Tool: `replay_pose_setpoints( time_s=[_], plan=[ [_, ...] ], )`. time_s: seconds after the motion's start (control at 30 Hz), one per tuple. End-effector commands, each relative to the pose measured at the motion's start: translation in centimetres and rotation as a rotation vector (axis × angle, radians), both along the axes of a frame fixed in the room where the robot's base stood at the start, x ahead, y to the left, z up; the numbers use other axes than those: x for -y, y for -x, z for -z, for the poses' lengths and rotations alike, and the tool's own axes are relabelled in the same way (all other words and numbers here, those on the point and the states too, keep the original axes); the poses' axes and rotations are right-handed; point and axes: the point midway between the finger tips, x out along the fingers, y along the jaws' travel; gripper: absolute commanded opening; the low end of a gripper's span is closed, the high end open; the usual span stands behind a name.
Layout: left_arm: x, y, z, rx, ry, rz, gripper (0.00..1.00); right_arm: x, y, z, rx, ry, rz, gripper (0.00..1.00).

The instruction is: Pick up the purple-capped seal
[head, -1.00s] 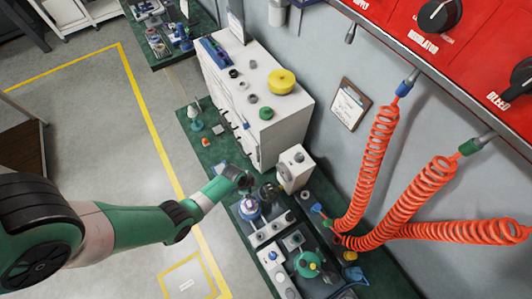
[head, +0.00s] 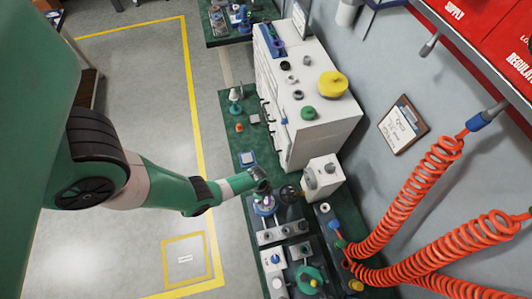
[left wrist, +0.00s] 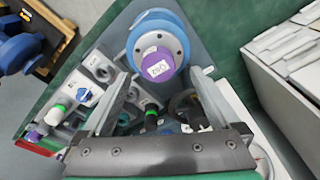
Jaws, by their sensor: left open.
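The purple-capped seal (head: 266,209) stands on the green bench beside the grey fixture block in the head view. In the left wrist view its purple cap (left wrist: 157,64) sits on a pale bolted flange with a blue rim, near the top centre. My left gripper (head: 268,190) is just above and beside the seal in the head view, partly covering it. In the left wrist view the left gripper (left wrist: 166,85) has its fingers spread, with the cap showing between and beyond them. Contact cannot be told. My right gripper is not in view.
A white cabinet (head: 318,138) with rings and a yellow disc (head: 332,85) on top stands behind. A white box (head: 323,178) and grey fixture blocks (head: 282,230) crowd the bench near the gripper. Orange coiled hoses (head: 415,185) hang at the right.

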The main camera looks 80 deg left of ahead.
Motion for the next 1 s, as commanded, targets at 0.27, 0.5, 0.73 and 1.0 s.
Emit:
replay_pose_setpoints(
  time_s=[0.27,0.5,0.73,1.0],
  plan=[
    [0.5,-0.3,4.7,0.000,0.000,0.000,0.96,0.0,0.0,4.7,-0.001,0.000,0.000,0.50],
    [0.5,-0.4,4.9,0.000,0.000,0.000,0.96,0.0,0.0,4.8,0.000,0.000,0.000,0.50],
    [0.5,-0.4,4.9,0.000,0.000,0.000,0.67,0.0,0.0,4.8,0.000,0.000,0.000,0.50],
    [0.5,-0.4,4.9,0.000,0.000,0.000,0.19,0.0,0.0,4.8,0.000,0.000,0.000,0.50]
  ],
)
